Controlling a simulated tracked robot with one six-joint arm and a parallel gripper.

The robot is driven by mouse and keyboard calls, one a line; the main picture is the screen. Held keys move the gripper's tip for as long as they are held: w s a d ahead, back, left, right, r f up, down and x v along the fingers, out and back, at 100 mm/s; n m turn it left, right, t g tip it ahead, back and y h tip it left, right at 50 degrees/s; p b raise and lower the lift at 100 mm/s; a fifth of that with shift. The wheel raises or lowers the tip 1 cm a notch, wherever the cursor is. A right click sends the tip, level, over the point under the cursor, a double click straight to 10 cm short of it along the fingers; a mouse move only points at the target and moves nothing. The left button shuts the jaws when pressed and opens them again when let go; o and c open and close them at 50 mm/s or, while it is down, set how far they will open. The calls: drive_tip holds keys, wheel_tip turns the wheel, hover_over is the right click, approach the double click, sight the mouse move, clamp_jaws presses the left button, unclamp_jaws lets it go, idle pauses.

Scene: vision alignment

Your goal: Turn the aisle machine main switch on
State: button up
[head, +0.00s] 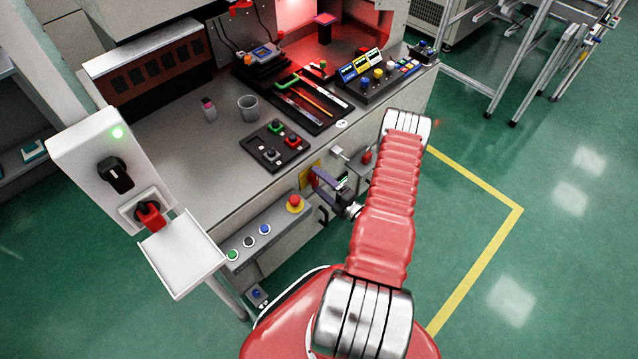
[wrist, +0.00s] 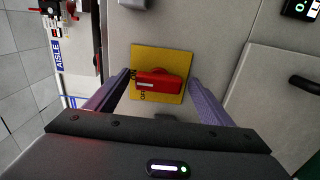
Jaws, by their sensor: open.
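The main switch is a red rotary handle (wrist: 160,80) on a square yellow plate (wrist: 172,54), fixed to a pale cabinet face in the wrist view. The handle lies roughly level across the picture, with small dark marks at its left end and below it. My gripper (wrist: 159,79) is open, one finger on each side of the handle. I cannot tell how far the fingertips are from the plate.
A blue AISLE label (wrist: 57,58) is at the left of the wrist view. A control strip with a red emergency button (head: 295,203) runs left of my gripper. A white box (head: 92,140) with a black knob, red switch and lit green lamp stands further left.

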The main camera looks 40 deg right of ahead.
drive_tip(key=shift+s, duration=0.15)
drive_tip(key=s, duration=1.3)
drive_tip(key=shift+s+d, duration=0.15)
drive_tip(key=shift+s, duration=0.15)
idle(0.4)
